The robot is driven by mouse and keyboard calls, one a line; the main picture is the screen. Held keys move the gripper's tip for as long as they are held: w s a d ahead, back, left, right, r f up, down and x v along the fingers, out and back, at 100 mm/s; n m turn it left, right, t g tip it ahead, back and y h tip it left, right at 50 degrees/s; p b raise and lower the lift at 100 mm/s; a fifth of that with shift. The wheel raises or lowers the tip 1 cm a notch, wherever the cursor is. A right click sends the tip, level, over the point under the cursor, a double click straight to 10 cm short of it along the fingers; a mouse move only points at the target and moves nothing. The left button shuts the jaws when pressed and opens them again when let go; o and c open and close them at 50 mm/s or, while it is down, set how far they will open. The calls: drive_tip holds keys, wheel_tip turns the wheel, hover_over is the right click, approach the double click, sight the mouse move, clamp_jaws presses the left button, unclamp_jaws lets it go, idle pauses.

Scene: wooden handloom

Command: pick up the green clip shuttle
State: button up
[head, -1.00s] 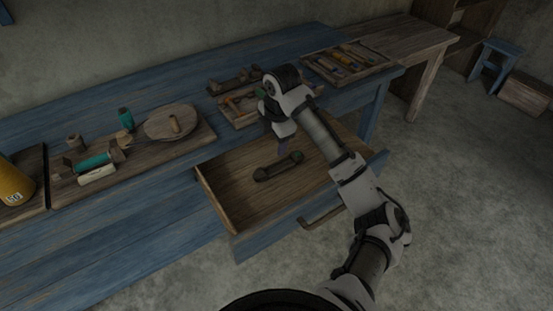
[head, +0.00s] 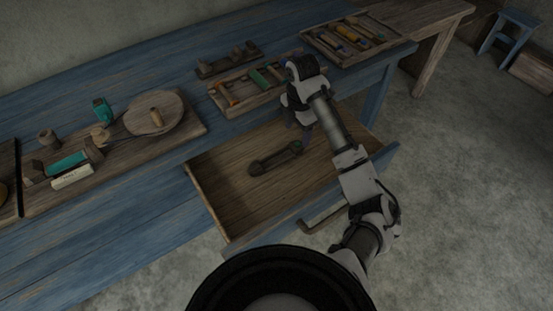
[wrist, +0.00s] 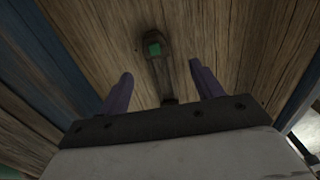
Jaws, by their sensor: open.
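The shuttle (head: 275,158) is a dark bar with thicker ends, lying on the floor of the open drawer. In the wrist view the shuttle (wrist: 160,72) has a bright green patch on its far end, and its near part runs down between the fingers. My gripper (head: 300,128) is over the drawer, to the right of and behind the shuttle in the head view. Its two purple fingers (wrist: 160,70) are apart with nothing held. The fingers are partly hidden by my wrist in the head view.
The wooden drawer (head: 222,205) juts from the blue bench (head: 120,215), with walls around the shuttle. A small tray (head: 232,112) with a green item and a larger tray (head: 312,46) stand behind. A board (head: 115,155) with spools is at left.

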sight(296, 144)
drive_tip(key=shift+w+f, duration=0.2)
drive_tip(key=shift+f, duration=1.45)
drive_tip(key=shift+w+f, duration=0.15)
drive_tip(key=shift+f, duration=1.45)
drive_tip(key=c, duration=1.1)
drive_tip(key=shift+c, duration=0.2)
drive_tip(key=shift+r, duration=0.1)
